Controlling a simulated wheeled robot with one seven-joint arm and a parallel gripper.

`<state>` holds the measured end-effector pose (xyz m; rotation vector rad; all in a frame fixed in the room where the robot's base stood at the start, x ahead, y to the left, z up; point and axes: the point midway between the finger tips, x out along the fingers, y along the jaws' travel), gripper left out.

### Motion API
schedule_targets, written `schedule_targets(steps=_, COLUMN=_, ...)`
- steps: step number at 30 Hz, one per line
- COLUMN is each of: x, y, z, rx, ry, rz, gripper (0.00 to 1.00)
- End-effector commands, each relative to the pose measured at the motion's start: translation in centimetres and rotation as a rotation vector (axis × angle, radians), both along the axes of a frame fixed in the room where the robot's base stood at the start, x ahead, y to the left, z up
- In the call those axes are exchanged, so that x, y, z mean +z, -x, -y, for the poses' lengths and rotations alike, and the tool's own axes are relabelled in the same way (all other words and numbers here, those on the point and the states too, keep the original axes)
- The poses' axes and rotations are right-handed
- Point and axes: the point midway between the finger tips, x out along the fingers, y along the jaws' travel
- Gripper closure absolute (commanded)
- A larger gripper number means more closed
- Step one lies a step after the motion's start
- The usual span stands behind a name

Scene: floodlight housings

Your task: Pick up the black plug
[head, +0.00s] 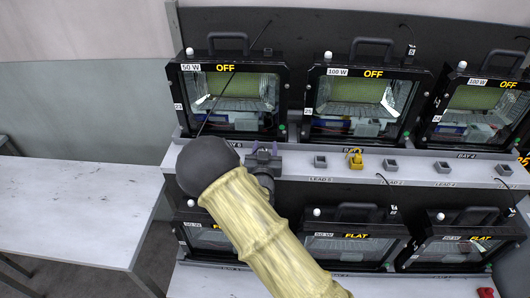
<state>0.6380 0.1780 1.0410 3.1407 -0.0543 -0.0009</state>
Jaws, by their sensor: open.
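My gripper (263,150) is at the shelf front, left of the row of grey sockets, below the leftmost upper housing. It is open; my arm hides part of it, and I cannot tell whether anything is between its fingers. No plug can be made out clearly as the black plug. A small black piece (268,51) shows against the dark back panel above the leftmost upper housing, apart from my gripper. Another small dark piece (411,51) with a white tag is above the middle upper housing. Both are too small to identify for certain.
Upper housings (361,108) marked OFF stand on a pale shelf (421,181) with grey sockets (320,162) and a yellow piece (355,158). Lower housings (352,250), some marked FLAT, stand beneath. A white table (70,205) at left is bare. A red object (485,293) is bottom right.

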Motion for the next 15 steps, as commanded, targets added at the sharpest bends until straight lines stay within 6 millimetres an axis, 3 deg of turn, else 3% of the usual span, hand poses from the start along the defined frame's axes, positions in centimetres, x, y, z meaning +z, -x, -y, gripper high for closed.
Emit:
schedule_targets(steps=14, x=-0.03, y=0.03, z=-0.02, rx=0.001, ry=0.0, rz=0.0, gripper=0.56)
schedule_targets(steps=15, x=-0.03, y=0.03, z=-0.02, rx=0.001, ry=0.0, rz=0.0, gripper=0.6)
